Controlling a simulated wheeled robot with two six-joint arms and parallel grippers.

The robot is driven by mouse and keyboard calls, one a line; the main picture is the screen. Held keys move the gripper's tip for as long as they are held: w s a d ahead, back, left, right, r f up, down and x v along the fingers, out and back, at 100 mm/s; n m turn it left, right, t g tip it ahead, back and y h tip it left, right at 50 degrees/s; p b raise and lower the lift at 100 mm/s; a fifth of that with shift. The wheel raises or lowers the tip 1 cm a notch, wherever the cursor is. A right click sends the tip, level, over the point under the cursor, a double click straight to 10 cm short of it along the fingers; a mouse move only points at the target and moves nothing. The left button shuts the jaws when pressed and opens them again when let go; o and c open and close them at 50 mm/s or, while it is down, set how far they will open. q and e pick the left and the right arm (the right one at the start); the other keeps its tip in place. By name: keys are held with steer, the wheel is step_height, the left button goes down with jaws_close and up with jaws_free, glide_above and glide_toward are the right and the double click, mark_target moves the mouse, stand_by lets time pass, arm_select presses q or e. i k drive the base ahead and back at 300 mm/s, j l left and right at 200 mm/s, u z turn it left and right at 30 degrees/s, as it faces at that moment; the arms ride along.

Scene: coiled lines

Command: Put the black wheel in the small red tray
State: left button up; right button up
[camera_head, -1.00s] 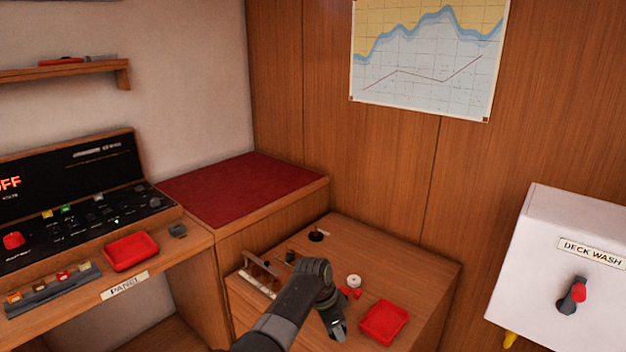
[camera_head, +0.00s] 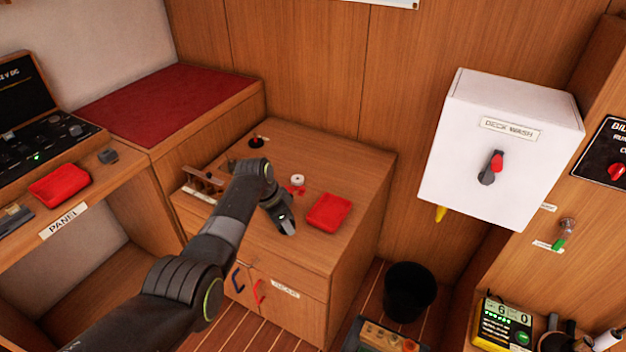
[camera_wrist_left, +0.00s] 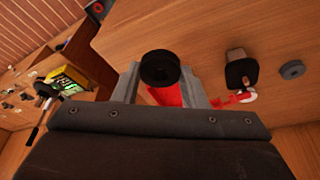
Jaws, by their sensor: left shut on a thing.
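My left gripper (camera_head: 287,226) is over the front of the wooden cabinet top, just left of a red tray (camera_head: 329,211). In the left wrist view, the left gripper (camera_wrist_left: 162,82) is shut on the black wheel (camera_wrist_left: 160,68), held between the fingertips. Red of a tray (camera_wrist_left: 166,95) shows behind the wheel there. The wheel cannot be made out in the head view. A second red tray (camera_head: 59,185) lies on the panel desk at the left. The right gripper is not in view.
A white roll (camera_head: 297,180) with small red pieces lies behind my gripper. A wooden rack (camera_head: 205,181) stands at the cabinet's left. A grey disc (camera_wrist_left: 292,69) lies on wood in the wrist view. A black bin (camera_head: 409,290) stands on the floor at right.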

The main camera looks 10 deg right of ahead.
mark_target(330, 214)
steer(key=z, duration=1.1)
steer(key=i+j+z, duration=0.1)
steer(key=j+z, duration=0.3)
steer(key=j, duration=0.2)
steer(key=j+z, duration=0.4)
steer(key=j, duration=0.2)
